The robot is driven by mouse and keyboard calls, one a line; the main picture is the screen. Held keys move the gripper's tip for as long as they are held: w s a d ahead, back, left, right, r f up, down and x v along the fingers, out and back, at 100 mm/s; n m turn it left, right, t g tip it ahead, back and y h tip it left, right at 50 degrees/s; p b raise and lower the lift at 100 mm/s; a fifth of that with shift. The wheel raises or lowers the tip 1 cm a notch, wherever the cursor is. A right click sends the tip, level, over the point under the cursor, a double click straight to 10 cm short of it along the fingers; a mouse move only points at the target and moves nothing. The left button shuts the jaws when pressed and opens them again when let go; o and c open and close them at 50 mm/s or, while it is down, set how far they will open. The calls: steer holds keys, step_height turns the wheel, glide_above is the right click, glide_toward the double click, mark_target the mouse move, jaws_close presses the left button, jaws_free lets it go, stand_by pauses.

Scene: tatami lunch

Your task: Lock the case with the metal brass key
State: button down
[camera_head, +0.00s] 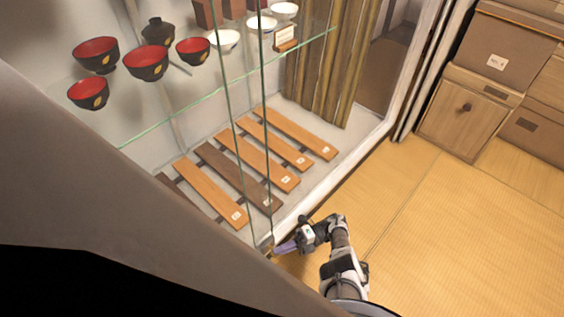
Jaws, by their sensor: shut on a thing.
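The case (319,198) is a glass display case with a pale frame. It fills the left and middle of the view, and its glass front looks closed. My gripper (279,248) is at the lower front edge of the case, by the foot of the upright glass edges, pointing left. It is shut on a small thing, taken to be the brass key. Only a tiny brownish bit shows at the fingertips, too small to make out its shape. The lock is not clearly visible, and I cannot tell whether the key is in it.
Black and red bowls (147,63) and white bowls (262,24) stand on a glass shelf inside the case. Several wooden boards (262,166) lie below. Wooden cabinets and boxes (463,112) stand at the right. The tatami floor (450,235) between is clear.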

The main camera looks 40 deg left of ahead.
steer(key=shift+s, duration=0.1)
steer(key=c, duration=1.6)
jaws_free()
steer(key=shift+w, duration=0.2)
steer(key=b+v, duration=0.6)
steer(key=v, duration=0.1)
steer(key=shift+d, duration=0.15)
